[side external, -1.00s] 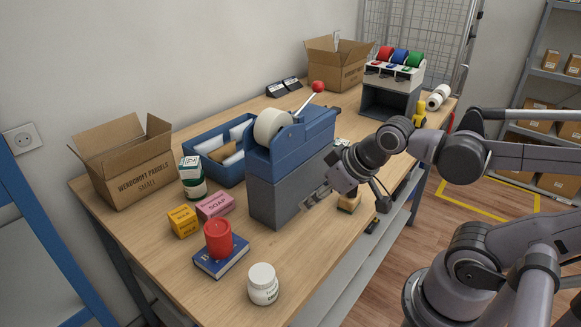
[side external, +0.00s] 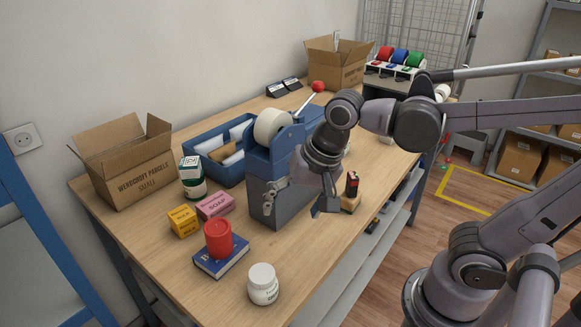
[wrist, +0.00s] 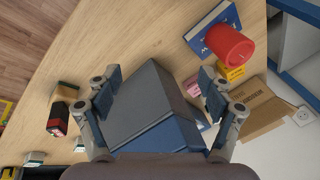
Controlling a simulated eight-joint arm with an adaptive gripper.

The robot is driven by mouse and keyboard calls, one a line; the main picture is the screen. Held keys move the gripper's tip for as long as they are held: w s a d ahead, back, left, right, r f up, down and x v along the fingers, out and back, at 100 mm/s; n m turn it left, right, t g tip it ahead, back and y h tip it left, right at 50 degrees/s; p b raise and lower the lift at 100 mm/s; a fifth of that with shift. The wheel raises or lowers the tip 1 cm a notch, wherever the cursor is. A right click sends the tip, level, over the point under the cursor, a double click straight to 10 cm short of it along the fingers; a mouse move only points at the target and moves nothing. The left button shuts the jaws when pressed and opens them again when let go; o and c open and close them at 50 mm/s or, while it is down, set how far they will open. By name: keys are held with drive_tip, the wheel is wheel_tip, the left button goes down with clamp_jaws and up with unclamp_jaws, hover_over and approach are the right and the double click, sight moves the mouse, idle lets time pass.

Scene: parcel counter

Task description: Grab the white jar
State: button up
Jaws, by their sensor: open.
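The white jar (side external: 263,284) stands upright at the front edge of the wooden counter, with its label partly turned to the side camera. It does not show in the wrist view. My gripper (side external: 298,203) is open, its two fingers spread wide and pointing down. It is up and to the right of the jar, apart from it, in front of the blue and grey tape dispenser. In the wrist view my gripper (wrist: 160,82) has the dispenser's grey block showing between and below its fingers; nothing is held.
The tape dispenser (side external: 262,165) stands close behind my fingers. A wooden-based stamp (side external: 351,197) is to their right. Bare counter lies between jar and dispenser.

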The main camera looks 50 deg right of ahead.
sight(261, 273)
drive_tip(key=a+m+g, duration=0.1)
drive_tip(key=a+m, duration=0.2)
drive_tip(key=a+m+g, duration=0.1)
drive_tip(key=a+m, duration=0.2)
drive_tip(key=a+r+m+g, duration=0.1)
drive_tip(key=a+m, duration=0.2)
drive_tip(key=m, duration=0.1)
drive_tip(key=shift+s+a+h, duration=0.2)
drive_tip(key=shift+s+h, duration=0.1)
drive_tip(key=shift+s, duration=0.1)
drive_tip(key=shift+s+a+m+g, duration=0.15)
drive_tip(key=shift+a+m+g, duration=0.3)
drive_tip(key=shift+m, duration=0.15)
drive_tip(key=shift+a+f, duration=0.1)
drive_tip(key=shift+f, duration=2.65)
drive_tip(key=shift+a+f, duration=0.15)
drive_tip(key=shift+f, duration=0.8)
drive_tip(key=shift+a+f, duration=0.1)
drive_tip(key=shift+f, duration=1.6)
drive_tip(key=c, duration=1.3)
